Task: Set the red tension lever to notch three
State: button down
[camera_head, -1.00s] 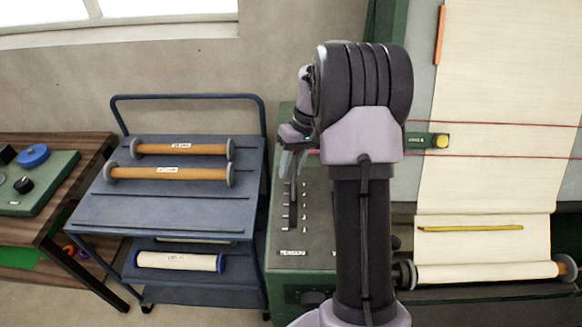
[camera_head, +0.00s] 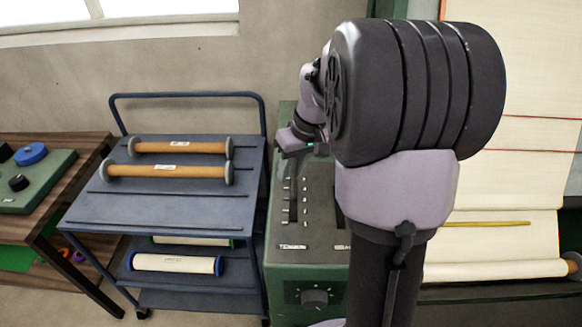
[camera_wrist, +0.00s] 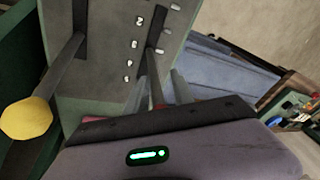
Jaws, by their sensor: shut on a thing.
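The red tension lever (camera_wrist: 157,97) shows only in part in the wrist view, between the fingers of my gripper (camera_wrist: 162,88), which is shut on it. The lever stands at a dark slot (camera_wrist: 155,42) in the grey control panel (camera_wrist: 108,85), with white numbered marks beside it. I cannot read clearly which notch the lever is at. In the head view my gripper (camera_head: 290,150) is above the far end of the panel (camera_head: 318,225), partly hidden by my arm, and the lever cannot be made out.
A second lever with a yellow knob (camera_wrist: 27,118) stands close to my gripper in the wrist view. A blue cart (camera_head: 165,195) with rollers is left of the panel. A cream cloth (camera_head: 500,240) on rollers is to the right. My arm hides much of the machine.

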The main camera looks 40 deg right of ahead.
jog(key=shift+s+a, duration=0.15)
dwell(0.4)
jog(key=c, duration=1.1)
grip_release()
jog(key=shift+c, duration=0.2)
jog(key=p+v, duration=0.7)
jog(key=v, duration=1)
jog(key=shift+s+r, duration=0.2)
jog(key=shift+r, duration=0.1)
